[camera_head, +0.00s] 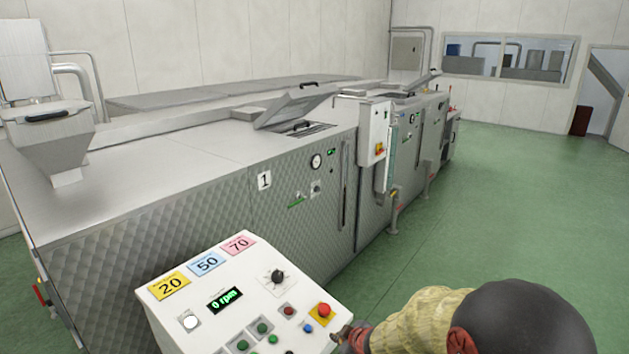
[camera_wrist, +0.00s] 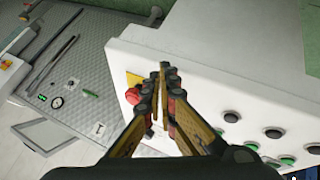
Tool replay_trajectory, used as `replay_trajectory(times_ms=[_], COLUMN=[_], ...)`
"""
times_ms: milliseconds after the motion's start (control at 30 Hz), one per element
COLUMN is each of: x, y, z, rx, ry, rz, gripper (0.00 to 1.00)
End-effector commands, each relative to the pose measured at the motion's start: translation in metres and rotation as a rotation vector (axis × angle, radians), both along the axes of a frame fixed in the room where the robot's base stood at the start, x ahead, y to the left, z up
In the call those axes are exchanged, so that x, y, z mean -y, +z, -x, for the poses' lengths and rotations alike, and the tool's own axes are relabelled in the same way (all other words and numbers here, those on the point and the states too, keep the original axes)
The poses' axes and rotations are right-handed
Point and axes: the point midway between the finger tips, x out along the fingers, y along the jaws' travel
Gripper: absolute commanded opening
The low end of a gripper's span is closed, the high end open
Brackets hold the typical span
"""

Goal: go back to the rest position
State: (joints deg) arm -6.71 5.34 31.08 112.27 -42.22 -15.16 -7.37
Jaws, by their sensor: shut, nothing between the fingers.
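My gripper (camera_wrist: 162,70) is shut and empty in the wrist view, its yellow and black fingers together in front of the white control panel (camera_wrist: 195,50). In the head view my gripper (camera_head: 343,336) shows at the panel's right edge, beside the red mushroom button (camera_head: 323,310); my forearm hides part of it. The same red button (camera_wrist: 133,95) shows just left of the fingers in the wrist view. I cannot tell whether the fingertips touch the panel. The panel's display (camera_head: 225,300) reads 0 rpm in green.
The panel carries a black knob (camera_head: 277,277), several push buttons and labels 20, 50 and 70. Behind it stands a long steel machine (camera_head: 140,220) with a raised lid (camera_head: 295,103) and a number 1 plate (camera_head: 264,180). Green floor (camera_head: 520,200) is clear to the right.

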Motion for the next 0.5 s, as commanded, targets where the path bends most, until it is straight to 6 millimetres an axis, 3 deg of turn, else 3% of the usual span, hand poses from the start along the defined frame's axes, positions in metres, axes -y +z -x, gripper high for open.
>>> replay_trajectory(times_ms=[167, 300, 500], x=[0.071, 0.110, 0.125], y=[0.012, 0.041, 0.083], z=[0.062, 0.134, 0.236], rx=[-0.199, -0.342, -0.489], ry=[-0.316, -0.558, -0.791], rz=[0.068, 0.059, -0.033], gripper=[0.00, 0.00, 0.00])
